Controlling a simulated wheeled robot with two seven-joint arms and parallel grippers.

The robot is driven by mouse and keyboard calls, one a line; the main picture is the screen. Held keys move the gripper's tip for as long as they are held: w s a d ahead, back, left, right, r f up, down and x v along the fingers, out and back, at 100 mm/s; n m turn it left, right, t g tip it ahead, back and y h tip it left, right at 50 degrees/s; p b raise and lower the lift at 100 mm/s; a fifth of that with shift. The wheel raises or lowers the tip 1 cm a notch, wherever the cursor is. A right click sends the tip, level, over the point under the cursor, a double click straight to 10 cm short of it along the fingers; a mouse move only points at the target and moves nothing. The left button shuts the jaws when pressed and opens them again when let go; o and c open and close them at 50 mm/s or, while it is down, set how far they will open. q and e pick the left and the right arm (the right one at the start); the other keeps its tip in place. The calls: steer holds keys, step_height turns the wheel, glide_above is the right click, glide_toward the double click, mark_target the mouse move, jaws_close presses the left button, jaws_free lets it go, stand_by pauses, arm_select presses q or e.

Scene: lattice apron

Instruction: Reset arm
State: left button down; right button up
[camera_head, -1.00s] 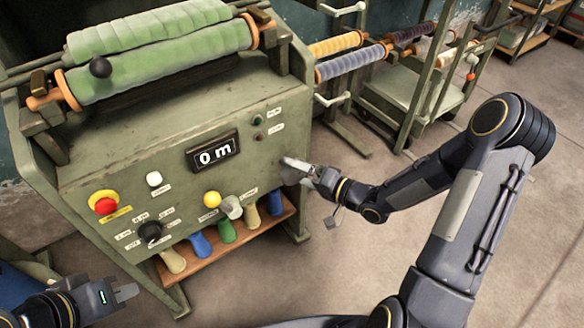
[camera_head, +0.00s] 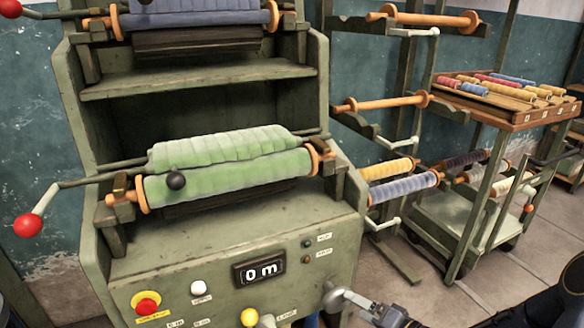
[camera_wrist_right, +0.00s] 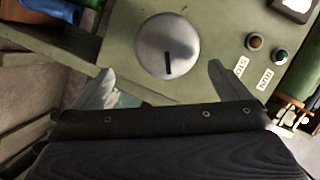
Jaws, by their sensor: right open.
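My right gripper (camera_head: 350,297) is at the lower right of the green machine's front panel (camera_head: 215,272). It is open and empty in the right wrist view (camera_wrist_right: 160,78), with its two fingers spread apart. A round silver dial (camera_wrist_right: 167,46) with a dark slot shows just beyond and between the fingertips. I cannot tell whether the fingers touch it. My left gripper is outside the views.
A crank with a red ball (camera_head: 28,225) juts left. Roller racks and a spool tray (camera_head: 505,112) stand right.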

steer(key=s+d+r+n+g+h, duration=0.1)
steer(key=s+d+r+g+h, duration=0.1)
steer(key=s+d+r+h, duration=0.5)
steer(key=s+a+r+n+g+y, duration=0.1)
steer(key=s+a+r+g, duration=0.15)
steer(key=s, duration=0.55)
steer(key=s+a+r+n+g, duration=0.1)
steer(key=s+a+r+g, duration=0.2)
steer(key=s, duration=0.5)
step_height(320, 180, up, 26)
steer(key=a+p, duration=0.1)
steer(key=p, duration=2.4)
steer(key=shift+f+n+t, duration=0.25)
steer(key=shift+n+t, duration=0.05)
steer(key=shift+t, duration=0.15)
